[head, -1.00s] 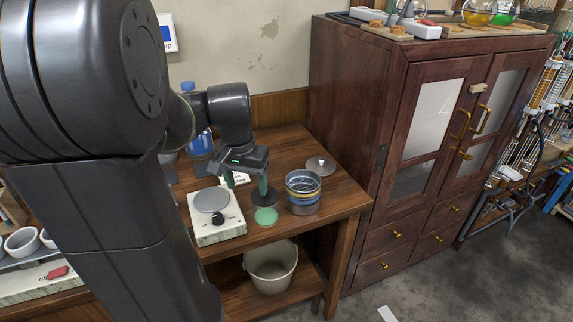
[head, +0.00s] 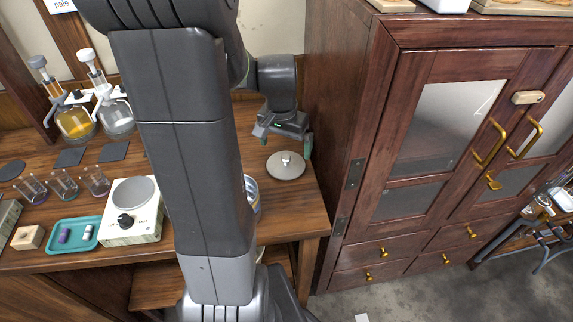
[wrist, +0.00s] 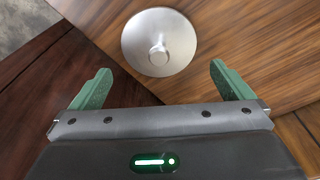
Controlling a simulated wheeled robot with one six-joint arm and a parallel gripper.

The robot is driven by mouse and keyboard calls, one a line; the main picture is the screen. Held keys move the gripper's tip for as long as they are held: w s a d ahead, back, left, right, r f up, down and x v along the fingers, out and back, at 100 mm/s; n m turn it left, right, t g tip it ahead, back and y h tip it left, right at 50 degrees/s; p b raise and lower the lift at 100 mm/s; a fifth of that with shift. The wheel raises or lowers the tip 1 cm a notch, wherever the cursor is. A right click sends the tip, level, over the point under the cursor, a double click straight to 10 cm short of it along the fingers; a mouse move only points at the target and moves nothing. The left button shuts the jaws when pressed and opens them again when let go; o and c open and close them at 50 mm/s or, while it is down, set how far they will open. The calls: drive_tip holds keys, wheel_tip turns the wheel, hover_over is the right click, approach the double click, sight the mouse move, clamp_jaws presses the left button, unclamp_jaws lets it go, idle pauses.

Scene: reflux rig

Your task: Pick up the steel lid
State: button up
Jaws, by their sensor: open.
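The steel lid (head: 286,168) is a round, shallow disc with a small knob on top. It lies flat on the wooden table near the right end, beside the cabinet. In the wrist view the lid (wrist: 159,45) is just beyond the fingertips, roughly centred between them, knob facing the camera. My gripper (head: 284,138) is above the table, close to the lid. In the wrist view my gripper (wrist: 160,82) has its green fingers spread wide with nothing between them. A pot (head: 252,193) shows only partly, mostly hidden behind my arm.
The dark wooden cabinet (head: 357,120) stands close on the right of the table. A hotplate (head: 132,212), a teal tray (head: 75,234) and glass flasks (head: 74,122) are on the left. My arm hides the table's middle.

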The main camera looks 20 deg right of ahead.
sight(286, 157)
drive_tip(key=shift+a+f, duration=0.1)
drive_tip(key=shift+f, duration=0.4)
drive_tip(key=f, duration=0.4)
drive_tip(key=shift+w+d+f, duration=0.1)
drive_tip(key=shift+d+f, duration=0.15)
drive_tip(key=shift+f, duration=0.15)
drive_tip(key=c, duration=0.7)
